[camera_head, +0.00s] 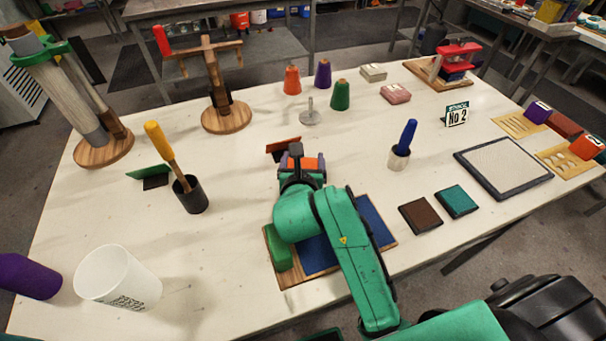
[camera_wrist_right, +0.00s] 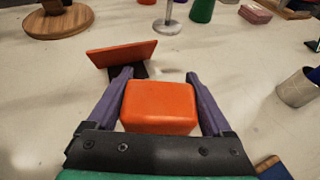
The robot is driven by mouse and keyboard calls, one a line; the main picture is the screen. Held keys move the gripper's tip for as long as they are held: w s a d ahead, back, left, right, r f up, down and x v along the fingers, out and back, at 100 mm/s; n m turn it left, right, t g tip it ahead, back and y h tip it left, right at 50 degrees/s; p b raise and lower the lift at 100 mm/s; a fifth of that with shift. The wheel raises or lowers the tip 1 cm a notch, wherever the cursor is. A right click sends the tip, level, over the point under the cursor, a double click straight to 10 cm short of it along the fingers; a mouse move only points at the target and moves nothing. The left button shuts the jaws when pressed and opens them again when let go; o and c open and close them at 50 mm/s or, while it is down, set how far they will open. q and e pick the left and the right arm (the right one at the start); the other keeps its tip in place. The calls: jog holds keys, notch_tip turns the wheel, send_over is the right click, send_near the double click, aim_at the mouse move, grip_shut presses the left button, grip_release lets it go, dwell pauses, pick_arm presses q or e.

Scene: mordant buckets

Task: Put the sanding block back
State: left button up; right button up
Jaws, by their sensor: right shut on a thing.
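My right gripper (camera_head: 302,162) is over the middle of the table, with its arm coming in from the lower right. In the right wrist view its two purple fingers (camera_wrist_right: 159,77) are shut on an orange block (camera_wrist_right: 159,106), apparently the sanding block; this orange block also shows in the head view (camera_head: 313,162). A wooden board with a blue pad (camera_head: 318,254) lies under and in front of my right arm, partly hidden by it. A green block (camera_head: 277,248) sits at the board's left end. My left gripper is not in view.
A tilted orange plate (camera_wrist_right: 122,54) on a dark foot stands just beyond the gripper. A dark cup (camera_head: 190,195) with a yellow-handled tool is to the left, and a cup with a blue handle (camera_head: 404,138) to the right. Brown (camera_head: 420,215) and teal (camera_head: 457,201) pads lie right of the board.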

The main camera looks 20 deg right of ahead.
jog(key=shift+w+f, duration=0.1)
jog(key=shift+f, duration=0.45)
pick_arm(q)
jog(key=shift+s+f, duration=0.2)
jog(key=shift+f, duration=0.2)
pick_arm(e)
jog(key=o, duration=1.3)
jog(key=shift+o, duration=0.2)
jog(key=shift+r+p, duration=0.2)
jog(key=shift+p, duration=0.1)
jog(key=v, duration=0.2)
jog(key=b+v, duration=0.1)
jog(key=v, duration=0.1)
jog(key=shift+s+a+f, duration=0.1)
jog(key=shift+s+a, duration=0.05)
jog(key=shift+s, duration=0.15)
jog(key=s+r+p, duration=0.2)
jog(key=p, duration=0.1)
jog(key=shift+a, duration=0.4)
jog(key=shift+s+p, duration=0.3)
jog(key=shift+p, duration=0.05)
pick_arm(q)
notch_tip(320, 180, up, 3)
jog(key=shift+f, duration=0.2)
pick_arm(e)
jog(key=shift+f, duration=0.25)
